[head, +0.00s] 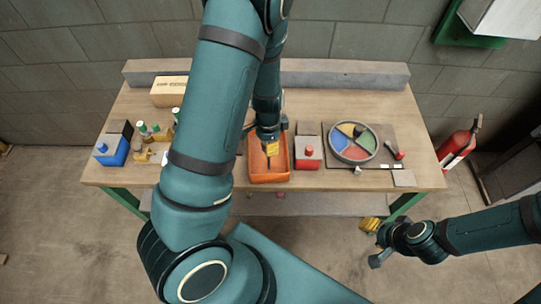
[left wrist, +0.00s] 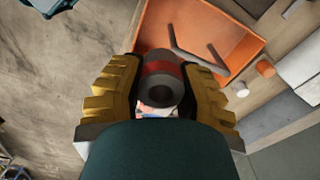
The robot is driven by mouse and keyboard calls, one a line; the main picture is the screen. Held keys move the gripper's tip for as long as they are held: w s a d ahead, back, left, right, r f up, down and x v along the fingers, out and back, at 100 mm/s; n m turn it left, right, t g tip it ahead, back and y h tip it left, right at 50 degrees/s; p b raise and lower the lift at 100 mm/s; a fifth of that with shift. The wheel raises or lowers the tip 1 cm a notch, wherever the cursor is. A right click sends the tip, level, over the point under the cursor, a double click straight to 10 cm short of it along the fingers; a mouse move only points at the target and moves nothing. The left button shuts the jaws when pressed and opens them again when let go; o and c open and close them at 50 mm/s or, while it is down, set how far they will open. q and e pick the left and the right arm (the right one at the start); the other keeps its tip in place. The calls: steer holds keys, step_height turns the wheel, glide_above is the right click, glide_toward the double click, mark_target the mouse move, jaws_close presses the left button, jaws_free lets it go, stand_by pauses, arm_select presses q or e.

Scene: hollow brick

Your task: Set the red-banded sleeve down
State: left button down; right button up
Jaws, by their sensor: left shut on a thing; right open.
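The red-banded sleeve (left wrist: 162,78) is a dark grey hollow cylinder with a red band, seen end-on in the left wrist view. My left gripper (left wrist: 163,90) is shut on it, with a yellow finger on each side. An orange tray (left wrist: 236,28) lies beyond the sleeve there, holding a grey bent rod. In the head view my left gripper (head: 271,147) is over the orange tray (head: 256,176), and the sleeve cannot be made out. Whether the sleeve touches anything below is unclear. My right gripper (head: 378,258) is open and empty, off the table's front right.
On the wooden table (head: 225,100), a red block (head: 308,158) and a round dish with coloured sectors (head: 353,143) stand right of the tray. A blue container (head: 112,150) and small bottles stand left. A cardboard box (head: 170,92) is at the back. A fire extinguisher (head: 457,147) stands beyond the right edge.

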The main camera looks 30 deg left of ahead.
arm_select(q)
step_height(320, 180, down, 6)
steer(key=shift+r+b, duration=0.1)
steer(key=shift+b, duration=0.25)
steer(key=shift+f, duration=0.25)
steer(key=c, duration=0.7)
jaws_free()
steer(key=shift+r, duration=0.15)
